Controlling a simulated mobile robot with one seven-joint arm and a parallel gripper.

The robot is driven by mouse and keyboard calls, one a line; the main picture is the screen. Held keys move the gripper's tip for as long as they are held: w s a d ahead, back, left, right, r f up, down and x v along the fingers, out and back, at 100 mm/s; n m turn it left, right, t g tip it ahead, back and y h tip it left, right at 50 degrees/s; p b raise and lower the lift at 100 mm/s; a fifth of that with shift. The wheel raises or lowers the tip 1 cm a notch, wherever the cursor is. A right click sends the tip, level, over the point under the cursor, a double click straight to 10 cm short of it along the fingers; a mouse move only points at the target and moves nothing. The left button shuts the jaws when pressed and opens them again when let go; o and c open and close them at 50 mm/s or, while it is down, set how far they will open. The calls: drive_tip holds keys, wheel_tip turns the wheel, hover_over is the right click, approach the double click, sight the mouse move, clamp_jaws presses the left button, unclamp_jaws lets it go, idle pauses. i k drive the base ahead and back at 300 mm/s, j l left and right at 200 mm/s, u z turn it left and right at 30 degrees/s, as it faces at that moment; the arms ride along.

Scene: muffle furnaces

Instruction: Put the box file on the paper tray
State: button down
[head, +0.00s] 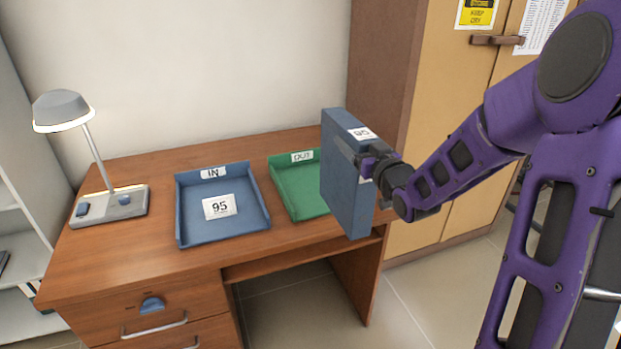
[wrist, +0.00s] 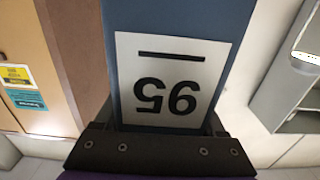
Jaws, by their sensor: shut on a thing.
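The blue box file (head: 346,185) is held upright in the air at the desk's right front edge, partly in front of the green tray. Its spine label reads 95, and it fills the middle of the wrist view (wrist: 215,60), with the label upside down there. My gripper (head: 372,165) is shut on its spine side. A blue paper tray (head: 181,222) marked IN, with a label reading 95, lies on the desk to the left of the file. A green paper tray (head: 290,208) marked OUT lies between them, its right part hidden by the file.
The wooden desk (head: 120,255) carries a lamp (head: 62,110) at its left end. A tall tan cabinet (head: 430,100) stands behind the desk's right side. White shelves (head: 20,240) stand at the far left. Both trays look free of files.

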sight(308, 188)
drive_tip(key=i+j, duration=0.2)
drive_tip(key=i, duration=0.25)
drive_tip(key=i+j, duration=0.25)
drive_tip(key=i, duration=0.2)
